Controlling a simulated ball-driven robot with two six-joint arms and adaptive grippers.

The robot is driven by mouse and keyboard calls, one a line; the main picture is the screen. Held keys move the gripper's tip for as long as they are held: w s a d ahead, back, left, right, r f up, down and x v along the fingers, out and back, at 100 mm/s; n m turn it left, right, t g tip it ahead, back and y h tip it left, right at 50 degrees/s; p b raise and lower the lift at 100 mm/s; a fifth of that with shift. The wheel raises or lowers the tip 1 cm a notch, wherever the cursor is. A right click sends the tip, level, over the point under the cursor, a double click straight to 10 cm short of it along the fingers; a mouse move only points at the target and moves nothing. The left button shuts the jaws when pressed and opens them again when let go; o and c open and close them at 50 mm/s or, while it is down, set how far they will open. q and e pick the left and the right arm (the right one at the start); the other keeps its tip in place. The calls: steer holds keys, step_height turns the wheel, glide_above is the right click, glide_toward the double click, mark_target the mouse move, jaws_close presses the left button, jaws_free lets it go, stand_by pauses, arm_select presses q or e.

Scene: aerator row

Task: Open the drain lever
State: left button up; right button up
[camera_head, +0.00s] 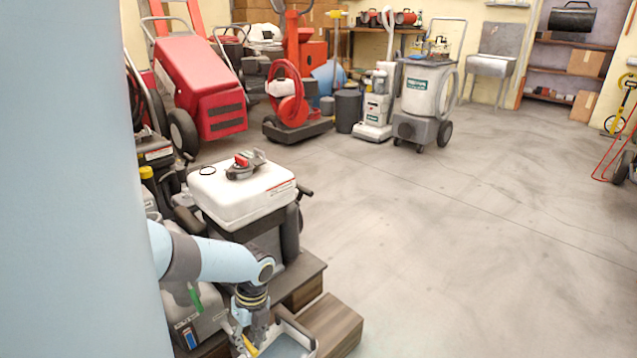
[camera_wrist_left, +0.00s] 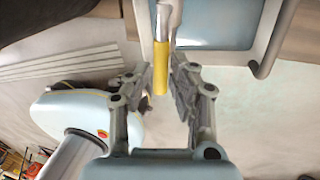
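The drain lever looks like a yellow-sleeved handle with a bare metal shaft (camera_wrist_left: 161,62) in the left wrist view. A bit of yellow (camera_head: 249,346) also shows in the head view, at the bottom beside the gripper. My left gripper (camera_wrist_left: 154,95) is open. Its two fingers stand on either side of the yellow handle's end, with a visible gap on each side. In the head view my left gripper (camera_head: 250,325) points down near the grey-rimmed tray and is partly hidden by its own wrist. My right gripper is not in view.
A grey-rimmed, blue-bottomed tray (camera_wrist_left: 255,55) lies just beyond the handle. A wooden step (camera_head: 335,322) stands beside it. A machine with a white tank (camera_head: 235,205) stands behind my left arm. Open concrete floor (camera_head: 470,260) lies to the right.

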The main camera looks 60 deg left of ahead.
arm_select(q)
steer(key=shift+o, duration=1.3)
steer(key=shift+r, duration=0.1)
step_height(320, 180, up, 12)
steer(key=w, duration=0.2)
steer(key=shift+w+a+f, duration=0.15)
steer(key=shift+a+f, duration=0.05)
steer(key=shift+a, duration=0.1)
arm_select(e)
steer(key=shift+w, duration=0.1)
arm_select(q)
steer(key=s+d+f+n+t+p, duration=0.1)
steer(key=s+d+f+n+p, duration=0.3)
steer(key=s+d+f+n, duration=0.3)
steer(key=s+d+f+n+t+y+p, duration=0.1)
steer(key=s+d+f+n+p, duration=0.3)
steer(key=s+d, duration=0.9)
step_height(320, 180, down, 4)
steer(key=s+n, duration=0.1)
steer(key=n, duration=0.2)
steer(key=shift+d+n+t+y+p, duration=0.3)
steer(key=shift+n, duration=0.1)
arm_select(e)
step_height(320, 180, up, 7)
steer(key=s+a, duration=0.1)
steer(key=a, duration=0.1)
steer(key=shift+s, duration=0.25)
